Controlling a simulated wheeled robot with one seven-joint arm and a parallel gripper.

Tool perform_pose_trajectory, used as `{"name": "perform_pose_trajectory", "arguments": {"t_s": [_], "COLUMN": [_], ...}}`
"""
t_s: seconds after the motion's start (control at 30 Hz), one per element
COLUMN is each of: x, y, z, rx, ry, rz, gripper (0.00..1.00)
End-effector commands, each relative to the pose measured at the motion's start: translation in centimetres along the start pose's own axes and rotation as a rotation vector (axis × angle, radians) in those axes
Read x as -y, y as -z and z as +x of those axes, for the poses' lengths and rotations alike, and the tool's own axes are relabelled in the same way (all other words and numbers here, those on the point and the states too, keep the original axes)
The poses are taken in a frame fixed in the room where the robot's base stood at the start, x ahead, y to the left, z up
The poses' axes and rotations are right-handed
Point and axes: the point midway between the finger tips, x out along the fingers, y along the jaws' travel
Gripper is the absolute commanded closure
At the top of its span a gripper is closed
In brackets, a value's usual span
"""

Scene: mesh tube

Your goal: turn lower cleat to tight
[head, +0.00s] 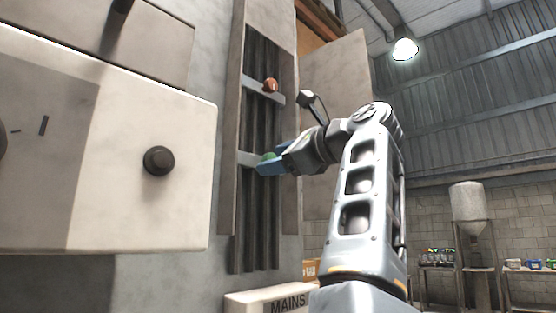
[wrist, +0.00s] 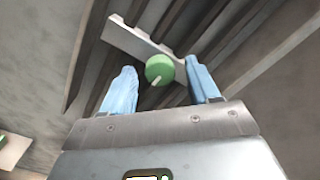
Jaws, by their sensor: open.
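The lower cleat has a round green knob (wrist: 159,69) with a pale pointer line, on a light cross bar (wrist: 128,38) over dark vertical cables. In the head view the green knob (head: 267,157) is partly hidden by my gripper. My gripper (wrist: 163,82) is open, with its blue fingers on either side of the green knob; the right finger is close to it, and I cannot tell whether they touch. My gripper also shows in the head view (head: 268,166). The upper cleat has an orange-brown knob (head: 270,85) on its own bar.
The dark cables (head: 262,215) run in a vertical recess in the grey wall. A large pale cabinet (head: 190,205) with a dark knob (head: 158,160) juts out at the left. A box marked MAINS (head: 250,302) is below. Open floor space and tables lie at the right.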

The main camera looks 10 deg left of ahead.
Motion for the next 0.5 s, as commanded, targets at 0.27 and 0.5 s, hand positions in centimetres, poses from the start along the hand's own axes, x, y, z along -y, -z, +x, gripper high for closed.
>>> {"name": "perform_pose_trajectory", "arguments": {"t_s": [0.27, 0.5], "x": [-0.1, -0.1], "y": [0.3, 0.2], "z": [-3.7, -6.9], "rx": [0.0, -0.001], "ry": [0.004, 0.002], "rz": [0.0, 0.0], "gripper": [0.4, 0.4]}}
